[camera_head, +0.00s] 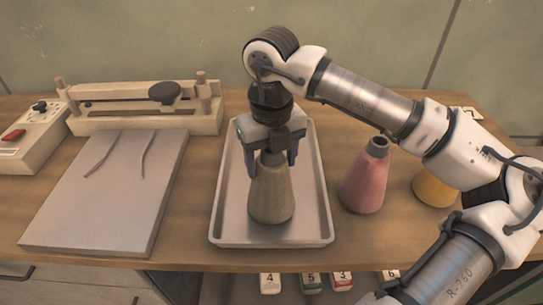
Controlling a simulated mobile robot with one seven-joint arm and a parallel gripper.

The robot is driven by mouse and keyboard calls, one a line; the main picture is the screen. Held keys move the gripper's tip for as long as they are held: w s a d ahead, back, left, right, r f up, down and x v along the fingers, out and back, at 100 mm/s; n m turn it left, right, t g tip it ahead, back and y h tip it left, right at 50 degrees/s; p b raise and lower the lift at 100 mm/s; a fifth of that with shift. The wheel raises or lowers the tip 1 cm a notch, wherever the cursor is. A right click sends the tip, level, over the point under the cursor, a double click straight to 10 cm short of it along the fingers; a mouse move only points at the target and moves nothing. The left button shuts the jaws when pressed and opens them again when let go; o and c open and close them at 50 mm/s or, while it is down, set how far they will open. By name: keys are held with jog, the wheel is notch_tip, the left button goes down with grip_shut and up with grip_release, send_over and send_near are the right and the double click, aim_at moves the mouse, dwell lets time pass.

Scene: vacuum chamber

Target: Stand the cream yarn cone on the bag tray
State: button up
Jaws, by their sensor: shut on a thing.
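The cream yarn cone (271,198) is upright over the bag tray (229,234), a shallow metal tray on the wooden bench. Its base appears to be at the tray floor near the front half; I cannot tell whether it touches. My gripper (272,160) points down over the cone with a finger on each side of its top. It is shut on the cone's upper part, which it partly hides.
A pink cone (366,182) stands just right of the tray, and a yellow cone (434,190) is partly behind my arm. A grey plate (108,190), a sealer-like device (145,108) and a control box (32,135) occupy the left. Numbered items (311,282) sit below the bench edge.

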jog(key=shift+f, duration=0.2)
jog(key=o, duration=1.7)
jog(key=shift+c, duration=0.2)
jog(key=shift+r, duration=0.15)
notch_tip(320, 180, up, 12)
jog(key=b, duration=0.1)
